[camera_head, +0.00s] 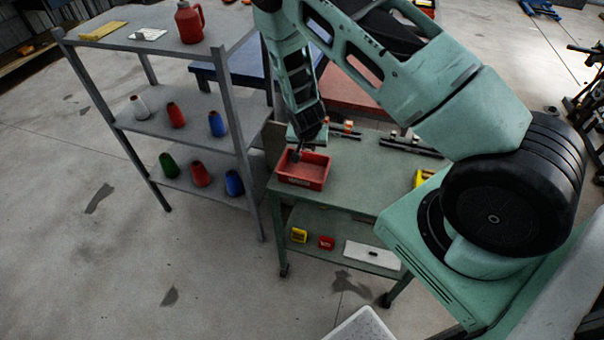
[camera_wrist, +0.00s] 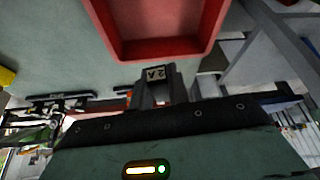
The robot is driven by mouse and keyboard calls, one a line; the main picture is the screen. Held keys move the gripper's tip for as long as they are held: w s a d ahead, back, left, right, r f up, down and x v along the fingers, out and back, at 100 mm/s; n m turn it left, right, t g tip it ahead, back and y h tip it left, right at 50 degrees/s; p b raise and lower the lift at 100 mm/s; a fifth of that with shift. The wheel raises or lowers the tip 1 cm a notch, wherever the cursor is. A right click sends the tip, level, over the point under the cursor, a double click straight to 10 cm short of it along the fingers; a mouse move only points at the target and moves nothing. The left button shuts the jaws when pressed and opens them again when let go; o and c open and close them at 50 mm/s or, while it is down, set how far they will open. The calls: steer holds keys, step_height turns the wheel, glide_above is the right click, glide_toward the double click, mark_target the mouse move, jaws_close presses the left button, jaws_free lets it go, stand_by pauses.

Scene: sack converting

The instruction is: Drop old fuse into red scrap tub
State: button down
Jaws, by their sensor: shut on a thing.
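The red scrap tub (camera_head: 301,183) stands on the near left corner of the green cart's top. My gripper (camera_head: 297,154) points down over the tub's far left part in the head view. In the wrist view the gripper (camera_wrist: 155,76) is shut on the old fuse (camera_wrist: 155,73), a small block with a pale label that seems to read 2A. The tub's red rim (camera_wrist: 165,47) shows just beyond the fuse there. The fuse is too small to make out in the head view. I cannot tell its exact height above the tub.
The green cart top (camera_head: 358,180) is clear right of the tub, with dark rails (camera_head: 410,147) behind. Its lower shelf holds a yellow block (camera_head: 299,235), a red block (camera_head: 326,242) and a white sheet (camera_head: 371,256). A grey rack (camera_head: 243,160) with several coloured cones stands at left.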

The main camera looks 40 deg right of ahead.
steer(key=shift+f, duration=0.8)
steer(key=c, duration=1.3)
jaws_free()
steer(key=shift+o, duration=0.2)
steer(key=b+v, duration=0.3)
steer(key=v, duration=1.4)
steer(key=shift+r+b, duration=0.25)
steer(key=shift+b, duration=0.1)
steer(key=shift+a, duration=0.15)
